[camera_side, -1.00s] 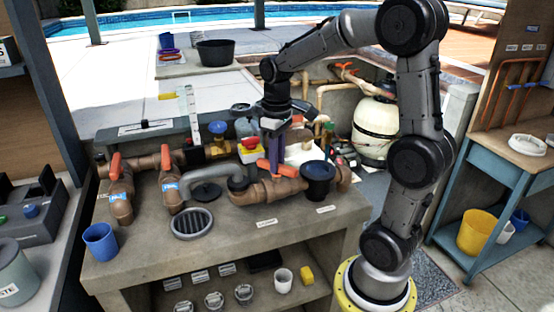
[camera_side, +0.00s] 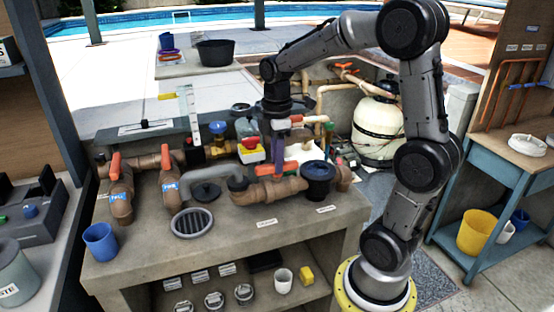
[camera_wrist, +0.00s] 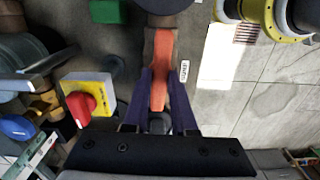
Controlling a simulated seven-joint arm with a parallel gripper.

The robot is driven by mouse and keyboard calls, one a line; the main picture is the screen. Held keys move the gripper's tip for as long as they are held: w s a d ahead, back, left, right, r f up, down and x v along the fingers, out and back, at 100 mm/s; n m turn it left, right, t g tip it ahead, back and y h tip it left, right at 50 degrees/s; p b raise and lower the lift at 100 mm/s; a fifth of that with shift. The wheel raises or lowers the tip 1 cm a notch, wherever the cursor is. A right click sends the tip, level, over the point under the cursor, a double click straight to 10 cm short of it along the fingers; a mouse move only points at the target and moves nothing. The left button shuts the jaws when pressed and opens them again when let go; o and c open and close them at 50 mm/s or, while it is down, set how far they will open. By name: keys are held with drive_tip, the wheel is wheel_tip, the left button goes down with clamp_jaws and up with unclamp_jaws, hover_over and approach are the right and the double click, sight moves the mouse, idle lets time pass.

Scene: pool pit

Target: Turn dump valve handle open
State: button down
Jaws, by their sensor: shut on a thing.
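An orange valve handle (camera_side: 290,168) sits on the brown pipework (camera_side: 265,192) on the bench, left of a dark round-lidded pot (camera_side: 318,180). My gripper (camera_side: 277,168) reaches down onto it from above. In the wrist view, the two purple fingers of my gripper (camera_wrist: 160,78) stand on either side of the orange handle (camera_wrist: 161,62), shut on it. The handle runs up and down that picture between the fingers. The small bench labels are too small to read.
A yellow box with a red knob (camera_wrist: 84,102) stands close to the left of the fingers. Two other orange-handled valves (camera_side: 115,168) (camera_side: 166,160) stand further left. A blue cup (camera_side: 100,240) and round grate (camera_side: 192,223) lie at the front left.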

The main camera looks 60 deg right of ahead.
drive_tip(key=shift+r+n, duration=0.1)
drive_tip(key=shift+n, duration=0.3)
drive_tip(key=c, duration=0.7)
unclamp_jaws()
wheel_tip(320, 180, up, 14)
drive_tip(key=shift+f, duration=0.1)
idle(0.4)
